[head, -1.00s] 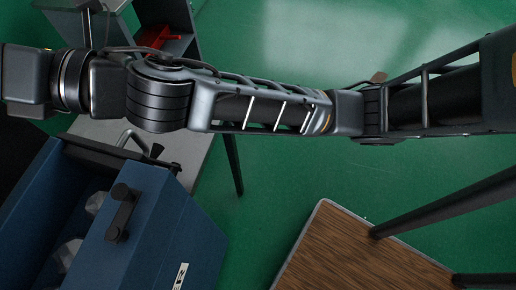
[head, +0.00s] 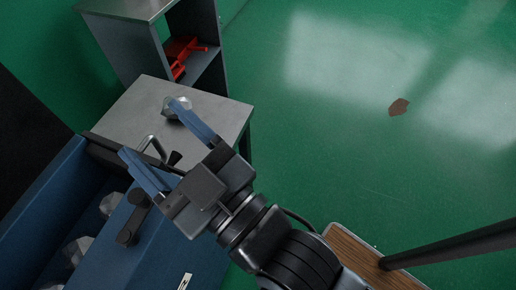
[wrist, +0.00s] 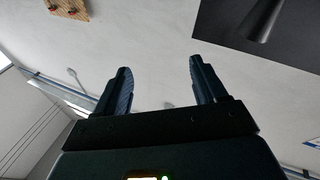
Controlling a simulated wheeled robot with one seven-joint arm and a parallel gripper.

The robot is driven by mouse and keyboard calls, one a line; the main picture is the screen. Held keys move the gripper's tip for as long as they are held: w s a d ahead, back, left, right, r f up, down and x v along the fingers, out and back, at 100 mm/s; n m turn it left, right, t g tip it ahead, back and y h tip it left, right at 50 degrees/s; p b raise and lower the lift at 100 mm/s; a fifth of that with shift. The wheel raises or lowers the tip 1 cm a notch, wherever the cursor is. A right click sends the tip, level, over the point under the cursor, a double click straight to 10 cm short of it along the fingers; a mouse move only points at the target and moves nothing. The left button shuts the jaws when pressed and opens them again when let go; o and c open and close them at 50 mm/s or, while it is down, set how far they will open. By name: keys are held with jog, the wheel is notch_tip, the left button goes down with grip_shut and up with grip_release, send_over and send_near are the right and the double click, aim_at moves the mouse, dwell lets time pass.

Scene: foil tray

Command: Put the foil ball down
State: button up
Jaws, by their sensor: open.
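A crumpled silver foil ball (head: 171,110) is at the grey table top (head: 133,98) in the head view, partly covered by one blue finger of my gripper. I cannot tell whether that finger touches it. My gripper (head: 150,127) is open, its two blue fingers wide apart with nothing between them. In the wrist view my gripper (wrist: 158,72) is also empty and faces a pale ceiling or wall; no foil ball shows there. More foil lumps (head: 111,204) lie inside the blue box (head: 208,262) at the lower left.
A metal handle (head: 152,145) stands on the table beside the box. A grey shelf (head: 130,45) with a red tool (head: 181,52) is behind the table. A wooden-topped table (head: 355,255) is at the lower right. Open green floor (head: 330,150) fills the right side.

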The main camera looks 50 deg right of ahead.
jog(key=s+d+f+m+g, duration=0.2)
jog(key=s+d+f+g, duration=0.1)
jog(key=s+f, duration=0.5)
jog(key=s+d, duration=0.1)
jog(key=s, duration=0.2)
jog(key=shift+s+d, duration=0.25)
jog(key=shift+s, duration=0.1)
jog(key=shift+o, duration=0.5)
jog(key=s+d+f+g, duration=0.2)
jog(key=s+d, duration=0.5)
jog(key=s, duration=0.3)
jog(key=shift+f+y, duration=0.15)
jog(key=shift+y, duration=0.25)
jog(key=shift+o, duration=0.8)
jog(key=shift+s+d+g, duration=0.2)
jog(key=shift+g, duration=0.1)
jog(key=shift+o, duration=1.1)
jog(key=shift+w, duration=0.1)
